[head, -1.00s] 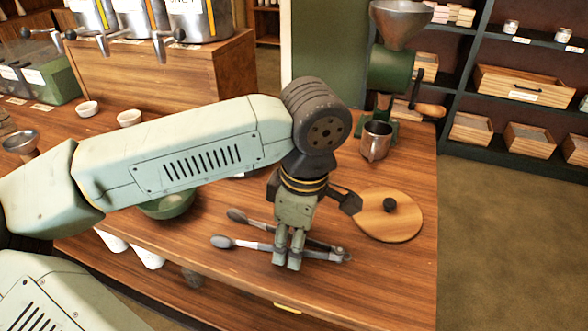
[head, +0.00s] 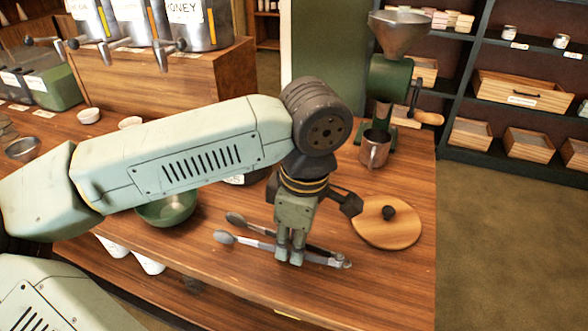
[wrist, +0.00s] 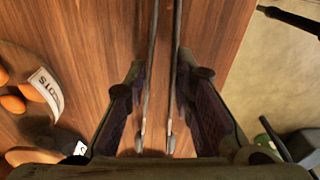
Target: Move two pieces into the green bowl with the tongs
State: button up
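The metal tongs (head: 258,243) lie low over the counter, their two rounded heads pointing left towards the green bowl. My gripper (head: 290,260) is around the tongs' middle, fingers pointing down. In the wrist view, my gripper (wrist: 163,65) has one finger on each side of the tongs (wrist: 152,50), and its tips appear to press on both arms. The green bowl (head: 152,215) stands left of the tongs, partly hidden by my arm and with no piece visible in it. Orange pieces (wrist: 12,103) lie in a round container at the wrist view's left, with a white label (wrist: 46,88).
A round wooden lid (head: 400,235) with a dark knob lies right of my gripper. A metal mug (head: 374,152) and a green grinder (head: 388,78) stand behind it. The counter's front edge is close to the tongs. Small white bowls (head: 88,116) stand at the back left.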

notch_tip(320, 180, up, 10)
jog(key=p, duration=0.5)
jog(key=shift+r+p, duration=0.2)
jog(key=shift+p, duration=0.15)
jog(key=shift+s, duration=0.15)
